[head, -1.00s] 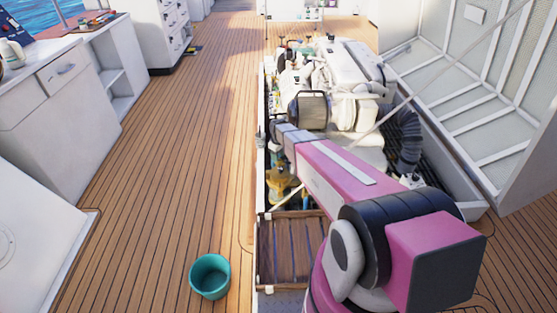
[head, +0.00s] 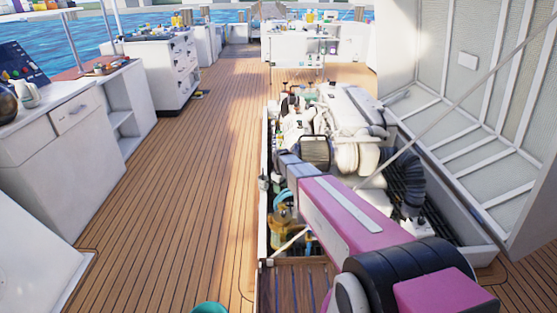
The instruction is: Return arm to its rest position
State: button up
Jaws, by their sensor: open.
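My pink and grey arm (head: 345,215) reaches forward from the lower right over the open engine hatch. Its grey far end (head: 290,168) is over the left side of the hatch, beside the engine. I cannot make out my gripper's fingers in the head view. The white engine (head: 345,125) sits in the hatch. Some yellow and blue parts (head: 283,238) show below the arm at the hatch's left edge.
The raised hatch lid (head: 470,110) leans at the right, with a thin strut across the opening. White cabinets (head: 65,150) line the left. A teal bucket (head: 209,308) is cut off at the bottom edge. The wooden deck (head: 190,190) between is clear.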

jog(key=s+d+r+m, duration=0.4)
jog(key=s+d, duration=0.3)
jog(key=s, duration=0.5)
jog(key=s+d+r+m, duration=0.5)
jog(key=s+d+r, duration=0.1)
jog(key=s, duration=0.6)
jog(key=shift+d+r, duration=0.3)
jog(key=shift+d, duration=0.45)
